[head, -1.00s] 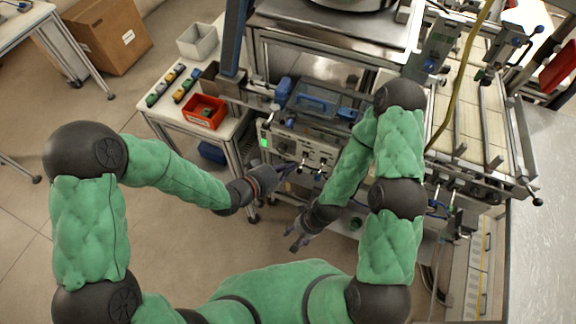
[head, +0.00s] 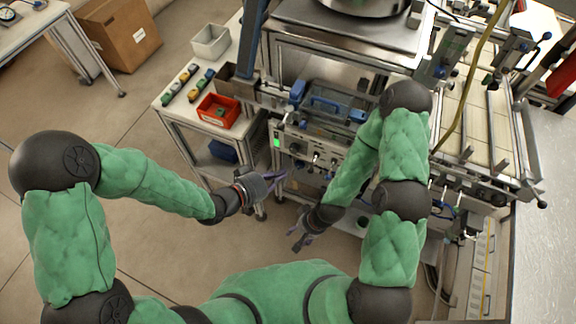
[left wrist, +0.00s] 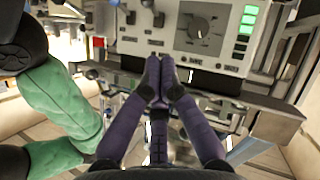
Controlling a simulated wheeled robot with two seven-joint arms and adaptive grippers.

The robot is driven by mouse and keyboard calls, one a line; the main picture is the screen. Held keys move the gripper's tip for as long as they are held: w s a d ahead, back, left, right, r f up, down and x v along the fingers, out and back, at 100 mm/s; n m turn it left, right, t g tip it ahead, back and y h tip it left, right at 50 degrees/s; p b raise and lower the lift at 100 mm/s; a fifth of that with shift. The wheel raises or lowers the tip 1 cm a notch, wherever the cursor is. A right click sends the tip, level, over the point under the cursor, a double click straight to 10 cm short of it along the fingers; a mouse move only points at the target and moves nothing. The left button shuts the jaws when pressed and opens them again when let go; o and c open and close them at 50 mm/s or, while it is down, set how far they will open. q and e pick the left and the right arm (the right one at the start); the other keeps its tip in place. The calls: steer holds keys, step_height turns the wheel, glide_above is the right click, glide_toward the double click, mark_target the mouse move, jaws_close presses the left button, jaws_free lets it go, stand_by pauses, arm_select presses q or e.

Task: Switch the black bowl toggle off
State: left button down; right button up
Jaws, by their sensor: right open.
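The control panel (head: 308,152) is on the front of the machine, with a green light and small toggles on it. My right gripper (head: 298,241) is open and empty, low in front of the machine.
A side table (head: 172,113) at the left holds a red bin (head: 218,111), a grey bin (head: 210,42) and several small coloured blocks. A conveyor (head: 485,110) stands at the right. The floor between my arms is clear.

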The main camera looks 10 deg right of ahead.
arm_select(q)
steer(key=a, duration=0.1)
steer(key=s+a, duration=0.2)
steer(key=a, duration=0.1)
steer(key=shift+s+r, duration=0.2)
steer(key=shift+r, duration=0.05)
arm_select(e)
steer(key=shift+a+r, duration=0.15)
steer(key=shift+r, duration=0.05)
arm_select(q)
steer(key=shift+a, duration=0.1)
arm_select(e)
steer(key=shift+a, duration=0.1)
arm_select(q)
steer(key=a+f+n+g+y+b, duration=0.1)
steer(key=a+f+n+y+b, duration=0.15)
steer(key=f, duration=0.55)
steer(key=a+f+n+g+y+b, duration=0.15)
steer(key=a+f, duration=0.25)
steer(key=f, duration=0.4)
steer(key=s+a+f+n+g+y+b, duration=0.1)
steer(key=s+a+f+n+g+y, duration=0.2)
steer(key=s+f, duration=0.6)
step_height(320, 180, down, 4)
steer(key=shift+s+a+f+g+b, duration=0.15)
steer(key=shift+a+g+b, duration=0.3)
steer(key=shift+a, duration=0.4)
arm_select(e)
step_height(320, 180, down, 6)
